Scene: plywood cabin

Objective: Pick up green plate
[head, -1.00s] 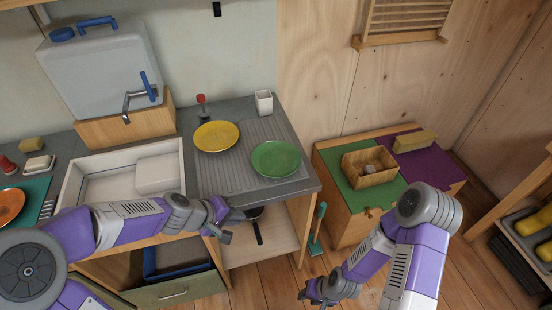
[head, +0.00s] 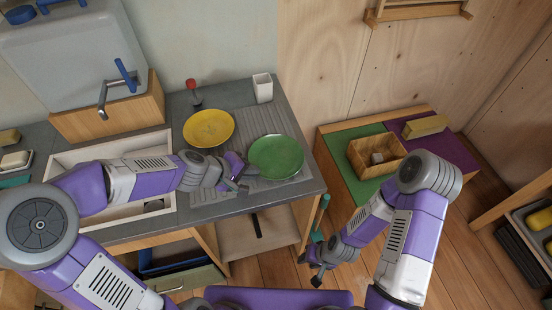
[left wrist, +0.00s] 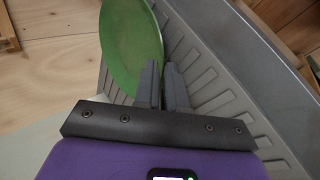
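The green plate (head: 277,157) lies on the grey ribbed drainboard, right of the yellow plate (head: 208,128). My left gripper (head: 243,180) is at the plate's left, near edge. In the left wrist view the green plate (left wrist: 131,45) shows at the upper left, and the two grey fingers of the left gripper (left wrist: 163,75) stand close together with its rim running between them. The gripper looks shut on the rim; the contact itself is partly hidden. My right gripper (head: 316,268) hangs low over the floor, away from the plate; its finger opening is too small to judge.
A sink basin (head: 72,160) lies left of the drainboard. A low cabinet at right carries a wooden basket (head: 360,160). Floor lies open between.

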